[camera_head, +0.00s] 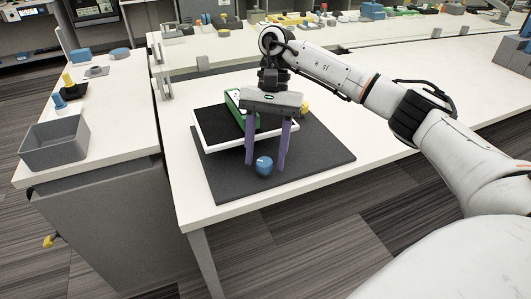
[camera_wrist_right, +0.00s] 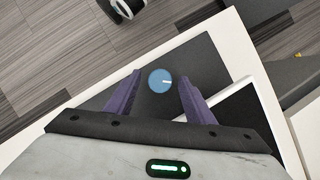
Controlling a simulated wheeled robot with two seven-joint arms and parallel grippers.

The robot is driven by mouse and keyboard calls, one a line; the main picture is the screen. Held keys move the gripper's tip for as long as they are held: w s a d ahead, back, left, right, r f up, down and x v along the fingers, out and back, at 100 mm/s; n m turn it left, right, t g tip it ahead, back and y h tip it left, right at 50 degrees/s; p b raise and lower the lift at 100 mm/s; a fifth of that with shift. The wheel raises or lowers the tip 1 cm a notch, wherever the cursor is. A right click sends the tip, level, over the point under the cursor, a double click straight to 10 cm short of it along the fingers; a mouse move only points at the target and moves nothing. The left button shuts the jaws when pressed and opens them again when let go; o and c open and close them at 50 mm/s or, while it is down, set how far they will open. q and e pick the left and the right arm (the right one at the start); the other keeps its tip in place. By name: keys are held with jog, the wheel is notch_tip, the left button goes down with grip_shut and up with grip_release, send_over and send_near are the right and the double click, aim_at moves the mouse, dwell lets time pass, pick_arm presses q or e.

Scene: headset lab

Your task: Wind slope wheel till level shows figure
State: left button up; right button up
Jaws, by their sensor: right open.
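A blue round wheel (camera_head: 264,166) sits at the front of a dark mat (camera_head: 320,158) on the white table. It also shows in the right wrist view as a blue disc (camera_wrist_right: 161,81) with a short white mark pointing right. My right gripper (camera_head: 266,163) is above it, with its purple fingers open on either side of the wheel; I see gaps between fingers and wheel in the wrist view. Behind the gripper is a white-edged black plate (camera_head: 212,128) with a green level (camera_head: 240,112) on it. The level's figure is not readable. My left gripper is not in view.
A yellow knob (camera_head: 304,109) is just right of the gripper. A grey bin (camera_head: 55,144) and blue and yellow pieces stand on the left counter. Several small items line the back of the table. The table right of the mat is clear.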

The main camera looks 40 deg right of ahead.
jog(key=p+v, duration=0.2)
jog(key=v, duration=0.8)
jog(key=shift+r, duration=0.15)
jog(key=shift+d, duration=0.1)
